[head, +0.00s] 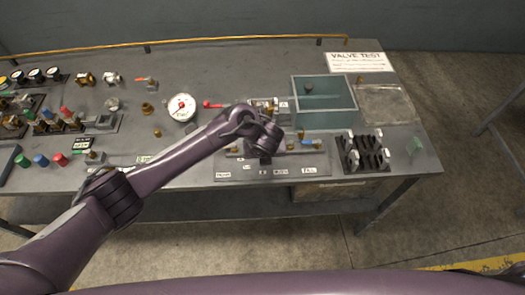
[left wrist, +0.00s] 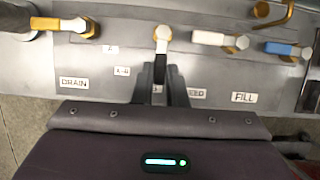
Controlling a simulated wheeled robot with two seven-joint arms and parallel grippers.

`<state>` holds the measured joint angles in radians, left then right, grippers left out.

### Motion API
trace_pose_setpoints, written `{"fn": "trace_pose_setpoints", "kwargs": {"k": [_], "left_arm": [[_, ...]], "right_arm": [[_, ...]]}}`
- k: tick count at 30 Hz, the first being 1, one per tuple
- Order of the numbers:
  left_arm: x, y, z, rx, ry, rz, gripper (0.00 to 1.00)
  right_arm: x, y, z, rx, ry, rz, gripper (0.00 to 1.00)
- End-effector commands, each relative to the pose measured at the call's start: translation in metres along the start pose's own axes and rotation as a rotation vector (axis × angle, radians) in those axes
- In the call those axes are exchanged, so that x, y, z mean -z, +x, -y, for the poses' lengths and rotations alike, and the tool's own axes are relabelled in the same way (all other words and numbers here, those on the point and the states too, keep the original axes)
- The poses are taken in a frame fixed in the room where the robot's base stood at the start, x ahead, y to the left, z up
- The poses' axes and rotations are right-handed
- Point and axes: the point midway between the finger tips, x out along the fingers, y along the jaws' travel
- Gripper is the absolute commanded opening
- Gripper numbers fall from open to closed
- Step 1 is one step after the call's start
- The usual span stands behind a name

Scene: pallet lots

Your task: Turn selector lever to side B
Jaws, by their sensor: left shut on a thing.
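The selector lever (left wrist: 160,68) has a dark handle below a brass-and-white pivot (left wrist: 161,35) in the left wrist view. It points toward the near edge of the valve panel (head: 232,172). My left gripper (left wrist: 161,78) is shut on the lever, one finger on each side. In the head view my left gripper (head: 262,152) is over the middle of the panel and hides the lever. Labels A (left wrist: 110,49) and A-B (left wrist: 121,71) sit left of the lever. A label (left wrist: 157,88) between the fingers is partly hidden and seems to read B. My right gripper is not in view.
An orange lever (left wrist: 58,24) is left, by DRAIN (left wrist: 74,83). A white lever (left wrist: 210,38) and a blue lever (left wrist: 283,48) are right, near FILL (left wrist: 244,97).

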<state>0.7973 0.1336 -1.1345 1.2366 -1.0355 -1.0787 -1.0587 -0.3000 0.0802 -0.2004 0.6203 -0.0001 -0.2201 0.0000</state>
Motion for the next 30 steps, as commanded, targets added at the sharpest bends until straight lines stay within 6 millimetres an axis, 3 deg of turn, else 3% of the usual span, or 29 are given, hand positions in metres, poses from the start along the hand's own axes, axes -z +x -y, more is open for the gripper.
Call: {"fn": "trace_pose_setpoints", "kwargs": {"k": [8,9,14,23,30], "left_arm": [[-0.002,-0.001,0.0,0.001,-0.005,0.003,0.0],[-0.002,-0.001,0.0,0.001,-0.005,0.003,0.13],[-0.001,-0.001,0.0,0.001,-0.003,0.002,0.34],[-0.001,-0.002,0.001,0.001,-0.002,0.001,0.34],[-0.001,-0.036,0.002,0.005,-0.002,0.001,0.34]], "right_arm": [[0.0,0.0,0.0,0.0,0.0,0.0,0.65],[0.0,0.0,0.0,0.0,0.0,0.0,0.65],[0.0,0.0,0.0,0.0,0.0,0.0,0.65],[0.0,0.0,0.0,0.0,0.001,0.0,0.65],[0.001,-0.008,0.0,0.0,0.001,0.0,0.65]]}}
